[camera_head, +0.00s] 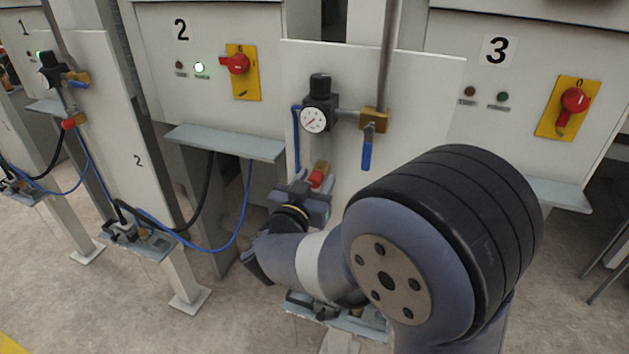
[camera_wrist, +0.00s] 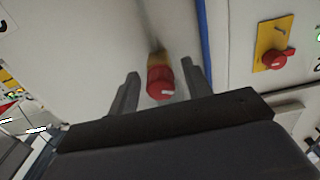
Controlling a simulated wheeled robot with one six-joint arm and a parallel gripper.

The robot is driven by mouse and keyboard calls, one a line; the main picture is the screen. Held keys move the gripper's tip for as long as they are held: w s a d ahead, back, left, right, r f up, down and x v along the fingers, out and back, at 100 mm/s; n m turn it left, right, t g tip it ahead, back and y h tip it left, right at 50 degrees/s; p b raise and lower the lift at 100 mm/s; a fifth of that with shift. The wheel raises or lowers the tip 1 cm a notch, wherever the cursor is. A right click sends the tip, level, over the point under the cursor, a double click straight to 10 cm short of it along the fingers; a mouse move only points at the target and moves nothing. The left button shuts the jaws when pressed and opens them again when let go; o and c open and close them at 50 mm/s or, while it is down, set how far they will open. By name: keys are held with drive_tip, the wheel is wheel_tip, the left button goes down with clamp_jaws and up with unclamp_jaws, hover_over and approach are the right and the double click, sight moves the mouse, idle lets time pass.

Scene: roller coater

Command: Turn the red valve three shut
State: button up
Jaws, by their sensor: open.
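The red valve (camera_head: 318,177) is a small round red knob on a brass fitting, low on the white post panel between cabinets 2 and 3. In the wrist view the red knob (camera_wrist: 160,82) sits between my two fingers, with a gap on each side and a white mark on its face. My gripper (camera_wrist: 161,68) is open around it and looks not to touch it. In the head view my gripper (camera_head: 303,190) is just below and left of the knob, and my arm hides part of the panel, including any number on it.
Above the knob are a pressure gauge (camera_head: 315,119) and a blue-handled lever valve (camera_head: 367,147). A blue hose (camera_head: 296,140) runs close on the left. Cabinet 3 has a red rotary switch (camera_head: 575,101) on yellow. Another red knob (camera_head: 68,123) is on panel 2. A shelf (camera_head: 228,141) juts out at left.

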drive_tip(key=shift+c, duration=0.6)
drive_tip(key=c, duration=0.9)
drive_tip(key=shift+f+m+b, duration=0.1)
drive_tip(key=shift+m+b, duration=0.55)
drive_tip(key=shift+m, duration=0.15)
drive_tip(key=o, duration=1)
drive_tip(key=v, duration=1)
drive_tip(key=shift+s+a, duration=0.15)
drive_tip(key=shift+s, duration=0.25)
